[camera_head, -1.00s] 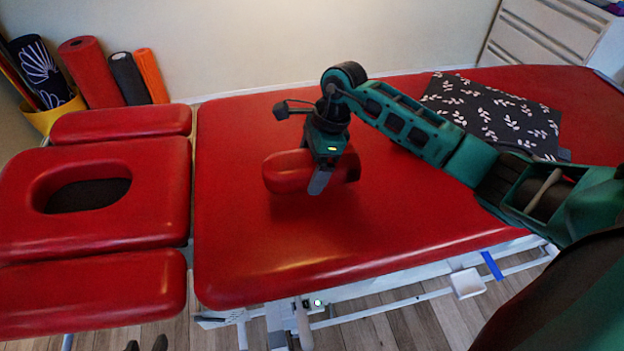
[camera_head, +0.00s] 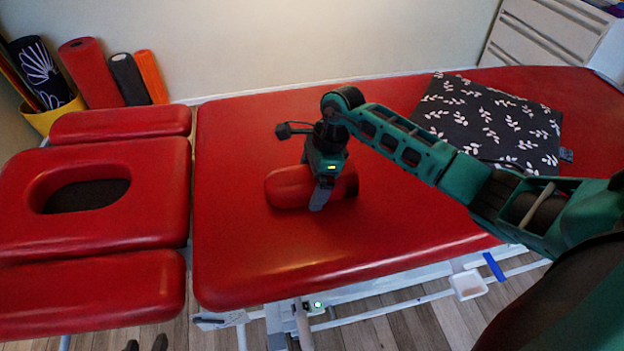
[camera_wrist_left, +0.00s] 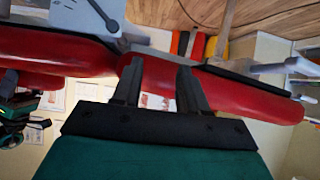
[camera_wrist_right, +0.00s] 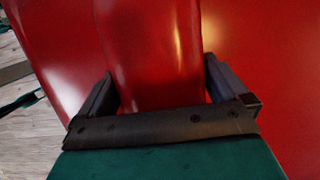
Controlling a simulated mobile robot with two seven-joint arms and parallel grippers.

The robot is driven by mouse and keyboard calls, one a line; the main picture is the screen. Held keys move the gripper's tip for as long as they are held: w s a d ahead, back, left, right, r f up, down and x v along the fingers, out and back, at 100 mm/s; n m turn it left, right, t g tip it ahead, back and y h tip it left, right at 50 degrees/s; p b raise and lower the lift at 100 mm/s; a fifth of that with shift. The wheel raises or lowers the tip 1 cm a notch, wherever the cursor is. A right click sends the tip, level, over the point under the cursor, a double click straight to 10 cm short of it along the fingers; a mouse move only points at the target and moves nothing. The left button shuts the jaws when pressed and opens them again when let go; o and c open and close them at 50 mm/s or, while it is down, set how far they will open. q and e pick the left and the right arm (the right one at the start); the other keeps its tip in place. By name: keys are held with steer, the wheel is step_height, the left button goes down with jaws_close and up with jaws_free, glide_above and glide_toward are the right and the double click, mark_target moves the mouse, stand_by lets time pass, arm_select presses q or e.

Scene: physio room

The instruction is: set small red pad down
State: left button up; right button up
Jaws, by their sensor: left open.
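The small red pad (camera_head: 288,188) is a rounded red bolster lying on the red treatment couch (camera_head: 400,220), near its middle. My right gripper (camera_head: 320,197) comes down over the pad from above. In the right wrist view the pad (camera_wrist_right: 155,50) fills the space between the two fingers, one along each side, and the fingers look shut on it. The pad's underside is hidden, but it appears to rest on the couch. My left gripper (camera_wrist_left: 160,72) shows only in its own wrist view, open and empty, away from the pad.
A dark leaf-patterned cushion (camera_head: 485,115) lies on the couch at the back right. The red headrest section (camera_head: 100,225) with a face hole is at the left. Rolled mats (camera_head: 90,70) stand behind it. The couch's front left is clear.

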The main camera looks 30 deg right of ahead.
steer(key=p+v, duration=0.1)
steer(key=v, duration=1.1)
steer(key=shift+r, duration=0.1)
